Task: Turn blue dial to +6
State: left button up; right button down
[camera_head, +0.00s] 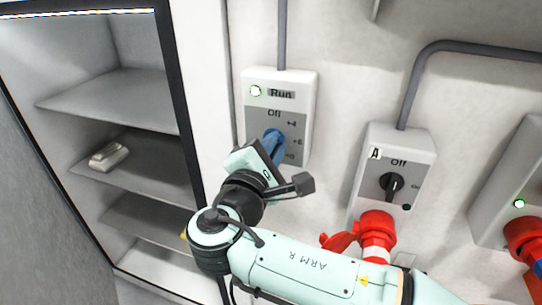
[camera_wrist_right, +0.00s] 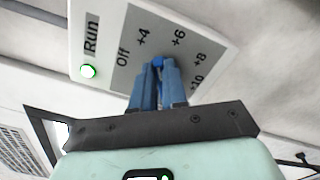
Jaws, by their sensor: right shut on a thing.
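The blue dial (camera_wrist_right: 158,62) is on the grey face of a white control box (camera_head: 251,86), which also shows in the right wrist view (camera_wrist_right: 105,12). Labels Off, +4, +6, +8 and +10 run around the dial. My right gripper (camera_wrist_right: 158,76) has its blue fingers on either side of the dial, shut on it. In the head view the right gripper (camera_head: 272,145) reaches the box from below and hides part of the dial. Which mark the dial points to cannot be told clearly. My left gripper is not in view.
The box has a lit green lamp (camera_wrist_right: 88,71) by the word Run. To the right is a second box with a black dial (camera_head: 391,186) and a red plug (camera_head: 376,232) below it. Another box (camera_head: 507,190) stands far right. An open shelf cabinet (camera_head: 110,92) is at the left.

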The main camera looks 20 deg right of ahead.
jog(key=m+b, duration=0.1)
jog(key=m, duration=0.1)
jog(key=m+b, duration=0.3)
jog(key=m, duration=0.1)
jog(key=shift+d+f, duration=0.15)
jog(key=shift+f, duration=0.2)
jog(key=shift+m+b, duration=0.3)
jog(key=shift+b, duration=0.1)
jog(key=shift+s, duration=0.1)
jog(key=c, duration=1.2)
grip_release()
jog(key=shift+o, duration=0.2)
jog(key=v, duration=1.3)
